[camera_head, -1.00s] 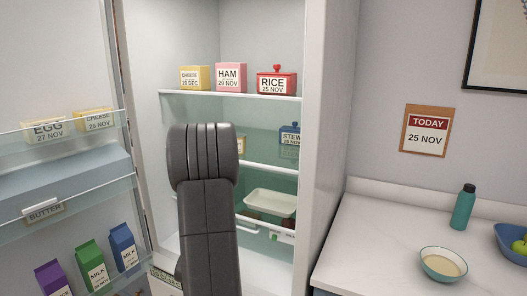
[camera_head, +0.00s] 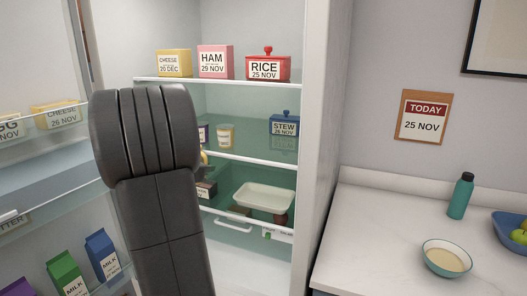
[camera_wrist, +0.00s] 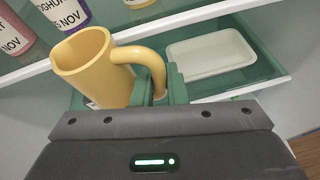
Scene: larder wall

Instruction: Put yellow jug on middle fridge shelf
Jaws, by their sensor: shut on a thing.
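The yellow jug (camera_wrist: 90,68) is held by its handle in the wrist view, its open rim tipped toward the picture's upper left. My gripper (camera_wrist: 157,86) is shut on the handle with its green fingers. In the head view my arm hides nearly all of the jug; only a sliver of yellow (camera_head: 204,157) shows beside it. The middle fridge shelf (camera_head: 262,161) carries yoghurt tubs (camera_head: 225,136) and a blue stew box (camera_head: 284,126). In the wrist view the jug overlaps the shelf's front edge (camera_wrist: 185,17); I cannot tell its exact height against it.
The top shelf (camera_head: 215,81) holds cheese, ham and a red rice box (camera_head: 268,67). A white tray (camera_head: 264,197) sits on the lower shelf. The open door with milk cartons (camera_head: 102,255) is at left, the counter (camera_head: 385,220) at right. Middle-shelf room shows between yoghurt and stew.

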